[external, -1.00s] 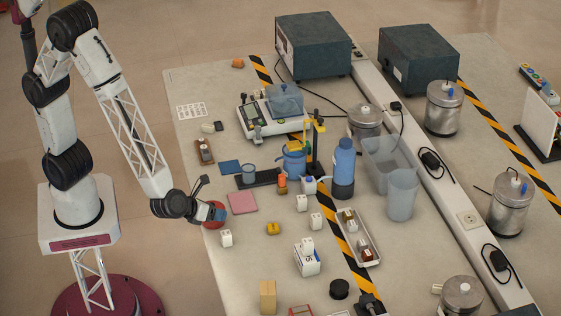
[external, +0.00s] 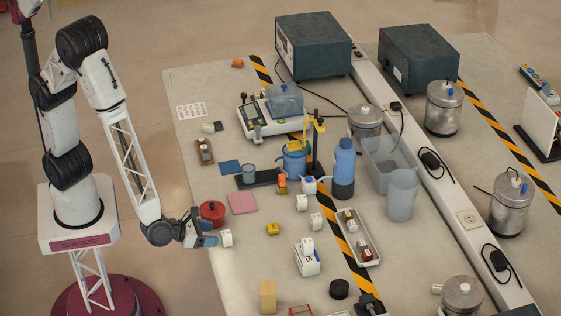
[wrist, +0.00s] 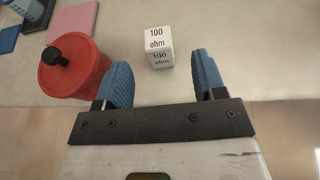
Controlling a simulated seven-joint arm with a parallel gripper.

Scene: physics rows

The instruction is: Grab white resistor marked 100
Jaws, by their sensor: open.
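In the external view the white block (external: 226,238) sits near the table's left edge, right beside the fingertips. My gripper (wrist: 162,80) is open, with blue finger pads and nothing between them. In the external view my gripper (external: 212,234) is low at the table edge, reaching toward the block.
A red pot with a black knob (wrist: 75,66) stands close to the left finger; it also shows in the external view (external: 212,212). A pink pad (external: 242,202) lies behind. Other white blocks (external: 302,203) and a yellow block (external: 273,229) stand further right.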

